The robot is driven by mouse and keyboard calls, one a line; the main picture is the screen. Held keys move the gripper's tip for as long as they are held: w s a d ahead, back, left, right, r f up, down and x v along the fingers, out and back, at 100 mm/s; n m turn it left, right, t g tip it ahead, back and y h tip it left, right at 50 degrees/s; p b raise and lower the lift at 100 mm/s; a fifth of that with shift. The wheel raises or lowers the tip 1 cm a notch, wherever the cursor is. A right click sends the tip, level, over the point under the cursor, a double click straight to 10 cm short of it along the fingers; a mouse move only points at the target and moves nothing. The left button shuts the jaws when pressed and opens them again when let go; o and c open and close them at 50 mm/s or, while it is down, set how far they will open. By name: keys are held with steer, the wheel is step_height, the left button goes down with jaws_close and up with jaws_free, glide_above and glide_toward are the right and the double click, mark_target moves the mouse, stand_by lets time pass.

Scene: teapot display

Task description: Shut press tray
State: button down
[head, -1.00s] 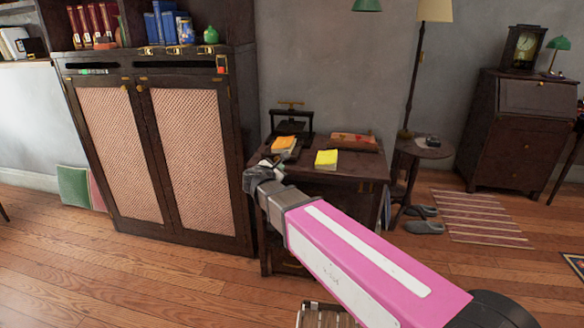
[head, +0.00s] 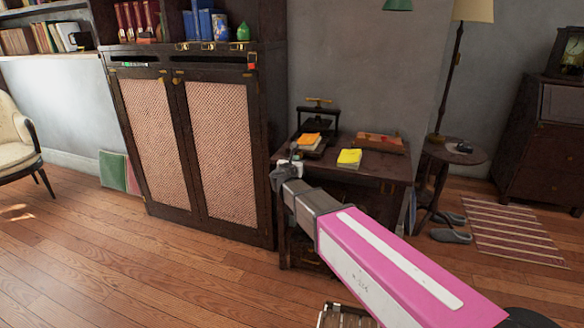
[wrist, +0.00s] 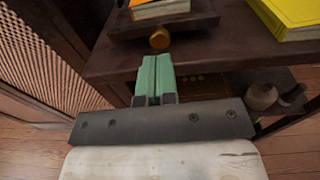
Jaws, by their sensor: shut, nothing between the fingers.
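The dark press (head: 318,122) with a brass handle on top stands on the small dark table against the wall. Its tray (wrist: 200,18) shows in the wrist view as a dark slab with a round brass knob (wrist: 160,39) on its front. A book with an orange cover (head: 309,140) lies on the tray, and its page edges show in the wrist view (wrist: 160,8). My gripper (wrist: 155,62) is shut and empty, its green fingers pointing at the knob from just in front. I cannot tell whether they touch. In the head view my gripper (head: 288,165) is by the table's left front corner.
A yellow book (head: 349,158) and a reddish-brown box (head: 380,142) lie on the table to the right. A tall cabinet (head: 190,150) stands close on the left. A round side table (head: 455,152) is at the right. Wood floor is open at front left.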

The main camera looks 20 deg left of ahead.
mark_target(300, 155)
steer(key=shift+w+d+f, duration=0.1)
steer(key=shift+w, duration=1.8)
steer(key=shift+w, duration=0.1)
steer(key=w, duration=0.4)
steer(key=shift+d, duration=0.1)
steer(key=shift+s, duration=0.2)
